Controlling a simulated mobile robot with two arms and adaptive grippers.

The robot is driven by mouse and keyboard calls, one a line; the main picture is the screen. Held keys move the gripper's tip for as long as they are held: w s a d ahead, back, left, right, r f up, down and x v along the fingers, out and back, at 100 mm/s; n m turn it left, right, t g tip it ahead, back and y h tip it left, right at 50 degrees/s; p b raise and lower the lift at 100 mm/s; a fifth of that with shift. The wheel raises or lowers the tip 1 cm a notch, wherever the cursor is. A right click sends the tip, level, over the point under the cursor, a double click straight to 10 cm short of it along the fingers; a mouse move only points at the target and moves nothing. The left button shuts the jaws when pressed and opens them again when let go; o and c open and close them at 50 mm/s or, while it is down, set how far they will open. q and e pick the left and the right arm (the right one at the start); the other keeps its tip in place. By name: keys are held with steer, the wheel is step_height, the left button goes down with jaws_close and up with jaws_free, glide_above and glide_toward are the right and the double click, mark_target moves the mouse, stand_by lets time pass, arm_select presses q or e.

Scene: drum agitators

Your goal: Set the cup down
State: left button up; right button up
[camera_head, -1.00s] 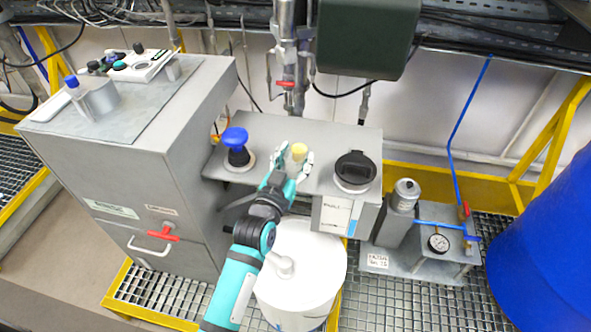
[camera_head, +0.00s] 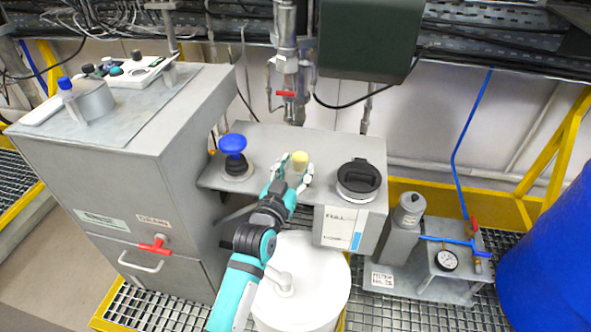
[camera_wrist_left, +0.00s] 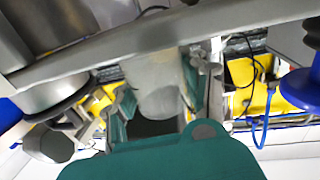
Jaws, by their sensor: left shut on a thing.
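The cup (camera_head: 300,158) is small and pale yellow at the top. My left gripper (camera_head: 296,166) is shut on it, one finger on each side, over the grey metal shelf (camera_head: 325,150). In the left wrist view the cup (camera_wrist_left: 155,82) is a whitish, blurred cylinder between the teal fingers of the left gripper (camera_wrist_left: 158,100). Whether the cup's base touches the shelf cannot be told, because the gripper and arm hide it. My right gripper is not in view.
A blue mushroom knob (camera_head: 232,145) stands left of the cup, and a black-lidded round container (camera_head: 358,181) stands right of it. A white drum (camera_head: 305,290) is below the shelf. A dark green box (camera_head: 368,38) hangs above. Bare shelf lies around the cup.

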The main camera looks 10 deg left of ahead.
arm_select(q)
steer(key=o, duration=0.8)
steer(key=shift+f, duration=0.1)
steer(key=shift+o, duration=0.2)
